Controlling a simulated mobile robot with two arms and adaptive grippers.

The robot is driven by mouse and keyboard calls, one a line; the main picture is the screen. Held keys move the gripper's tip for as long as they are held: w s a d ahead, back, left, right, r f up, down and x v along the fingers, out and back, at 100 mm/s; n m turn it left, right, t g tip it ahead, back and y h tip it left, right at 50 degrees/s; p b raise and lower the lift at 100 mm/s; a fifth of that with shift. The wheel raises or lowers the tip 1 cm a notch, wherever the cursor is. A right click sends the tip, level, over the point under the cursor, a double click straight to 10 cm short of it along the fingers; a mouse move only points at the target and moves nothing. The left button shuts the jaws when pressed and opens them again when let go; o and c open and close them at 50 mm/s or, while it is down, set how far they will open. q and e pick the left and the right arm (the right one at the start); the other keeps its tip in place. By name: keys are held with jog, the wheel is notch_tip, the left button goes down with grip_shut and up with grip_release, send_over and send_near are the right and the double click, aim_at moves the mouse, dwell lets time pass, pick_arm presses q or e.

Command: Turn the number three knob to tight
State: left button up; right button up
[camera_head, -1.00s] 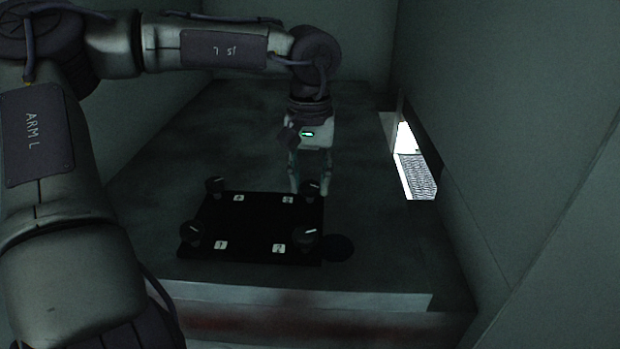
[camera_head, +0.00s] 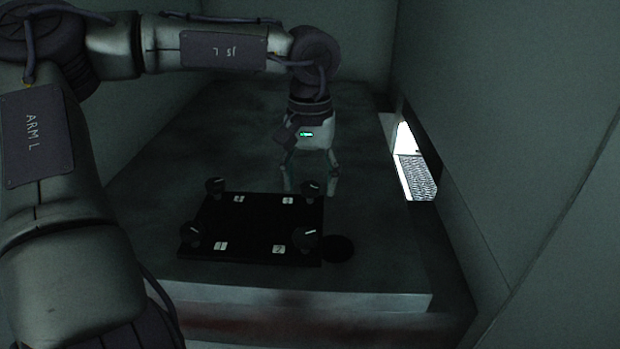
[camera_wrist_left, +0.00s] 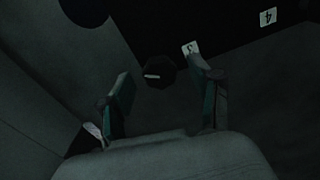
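The number three knob (camera_head: 309,189) is black with a white pointer line. My left gripper (camera_head: 310,170) is open and empty, pointing down just behind this knob in the head view. In the left wrist view the knob (camera_wrist_left: 158,74) appears between the two spread fingers, which seem apart from it; its pointer line lies nearly level there. My right gripper is not in view.
Other black knobs stand at the board's remaining corners, including the back left (camera_head: 214,186) and front right (camera_head: 306,241). A dark round patch (camera_head: 338,249) lies right of the board. Walls enclose the table (camera_head: 390,255). A bright opening shows a mesh belt (camera_head: 415,176) at right.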

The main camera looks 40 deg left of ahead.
aim_at(310, 185)
pick_arm(q)
notch_tip(310, 185, up, 12)
dwell(0.6)
jog(key=shift+f, duration=0.1)
dwell(0.4)
